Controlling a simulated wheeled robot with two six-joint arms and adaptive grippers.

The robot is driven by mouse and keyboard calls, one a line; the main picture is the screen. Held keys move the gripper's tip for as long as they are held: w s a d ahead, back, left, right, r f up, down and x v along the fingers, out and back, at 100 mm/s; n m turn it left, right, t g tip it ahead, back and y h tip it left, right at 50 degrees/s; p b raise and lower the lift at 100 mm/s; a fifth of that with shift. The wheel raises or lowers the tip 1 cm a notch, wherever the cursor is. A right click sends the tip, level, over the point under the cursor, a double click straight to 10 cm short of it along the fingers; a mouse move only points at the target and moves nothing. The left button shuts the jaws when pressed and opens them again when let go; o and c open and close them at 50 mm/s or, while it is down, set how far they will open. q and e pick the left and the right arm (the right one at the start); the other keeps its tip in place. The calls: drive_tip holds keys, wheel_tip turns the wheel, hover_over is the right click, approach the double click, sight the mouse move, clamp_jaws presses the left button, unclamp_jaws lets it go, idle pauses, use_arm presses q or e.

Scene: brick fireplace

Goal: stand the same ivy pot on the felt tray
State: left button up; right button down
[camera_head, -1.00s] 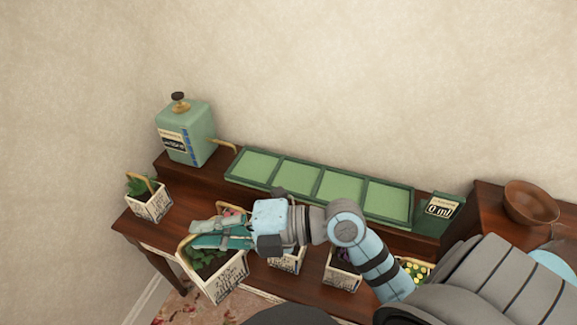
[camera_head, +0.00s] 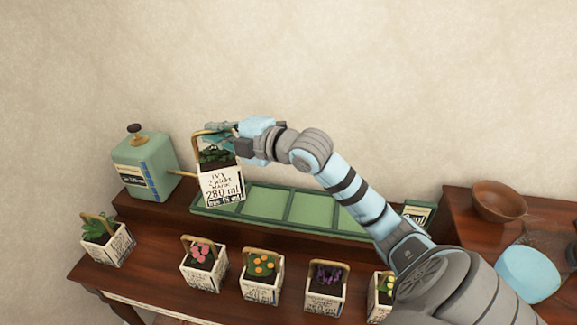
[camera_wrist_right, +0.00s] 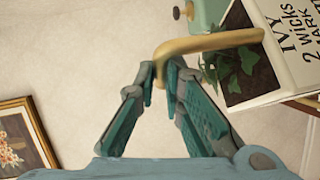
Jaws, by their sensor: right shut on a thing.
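The ivy pot (camera_head: 220,184) is a white square pot with black lettering, dark soil, green leaves and a tan arched handle. It hangs in front of the left end of the felt tray (camera_head: 318,230), a long green tray with several pale green felt sections. In the head view I cannot tell exactly how high it is above the tray. My right gripper (camera_head: 222,132) is shut on the pot's handle. In the right wrist view my right gripper (camera_wrist_right: 160,72) pinches the handle (camera_wrist_right: 210,44), and the ivy pot (camera_wrist_right: 292,50) shows at the upper right. My left gripper is not in view.
A green tank (camera_head: 145,165) with a brass-coloured spout stands left of the tray. Several flower pots, one with pink flowers (camera_head: 204,265) and one with orange flowers (camera_head: 262,278), line the lower shelf. A leafy pot (camera_head: 108,240) stands far left. A brown bowl (camera_head: 498,201) sits at right.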

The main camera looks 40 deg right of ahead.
drive_tip(key=w+d+r+m+h, duration=0.1)
drive_tip(key=d+r+m+h, duration=0.1)
drive_tip(key=d+m+h, duration=0.3)
drive_tip(key=w+d+r+h, duration=0.1)
drive_tip(key=d+r+h, duration=0.15)
drive_tip(key=d, duration=0.55)
wheel_tip(320, 180, down, 21)
drive_tip(key=m+b, duration=0.1)
drive_tip(key=b, duration=0.5)
drive_tip(key=shift+d+r+h, duration=0.15)
drive_tip(key=shift+d+h, duration=0.15)
drive_tip(key=shift+h, duration=0.15)
drive_tip(key=c, duration=1.7)
unclamp_jaws()
drive_tip(key=shift+s, duration=0.15)
drive_tip(key=p+v, duration=0.2)
drive_tip(key=v, duration=1)
